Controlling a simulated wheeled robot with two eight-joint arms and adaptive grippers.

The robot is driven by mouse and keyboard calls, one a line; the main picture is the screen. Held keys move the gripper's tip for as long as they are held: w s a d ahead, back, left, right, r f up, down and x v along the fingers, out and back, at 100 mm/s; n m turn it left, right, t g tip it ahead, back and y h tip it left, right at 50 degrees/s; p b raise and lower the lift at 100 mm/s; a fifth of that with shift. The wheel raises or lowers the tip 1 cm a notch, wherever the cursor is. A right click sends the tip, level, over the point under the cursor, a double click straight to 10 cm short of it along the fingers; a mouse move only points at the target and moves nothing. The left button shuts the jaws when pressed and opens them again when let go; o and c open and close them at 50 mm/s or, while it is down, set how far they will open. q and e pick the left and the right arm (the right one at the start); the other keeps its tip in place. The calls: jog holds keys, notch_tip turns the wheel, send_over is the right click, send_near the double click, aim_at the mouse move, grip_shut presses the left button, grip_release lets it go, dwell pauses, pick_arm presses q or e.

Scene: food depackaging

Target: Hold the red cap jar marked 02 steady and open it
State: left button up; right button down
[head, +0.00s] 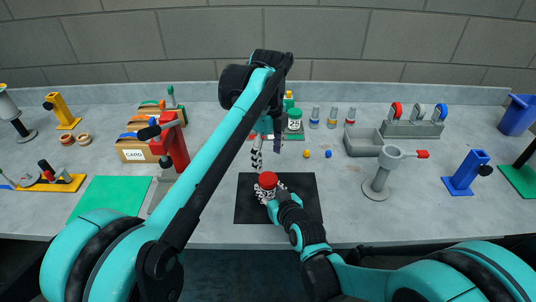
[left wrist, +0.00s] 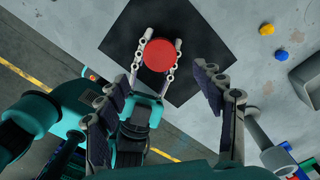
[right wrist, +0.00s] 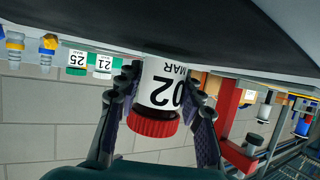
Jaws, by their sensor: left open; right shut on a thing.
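The jar marked 02 (right wrist: 163,86) has a white body and a red cap (head: 268,180). It stands on the black mat (head: 305,186); its label reads "02 MAR" in the right wrist view. My right gripper (right wrist: 160,100) is shut on the jar's body, one finger on each side. The red cap (left wrist: 160,55) shows from above in the left wrist view, with the right gripper's fingers around the jar below it. My left gripper (left wrist: 165,80) is open and empty above the jar. In the head view the left gripper (head: 257,158) hangs just behind and above the cap.
A grey stand with a red handle (head: 384,172) is to the right. A green mat (head: 108,197) lies at left.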

aim_at(268, 178)
pick_arm(q)
jog(key=shift+m, duration=0.9)
jog(key=shift+f, duration=0.25)
notch_tip(268, 178, down, 8)
jog(key=shift+r, duration=0.25)
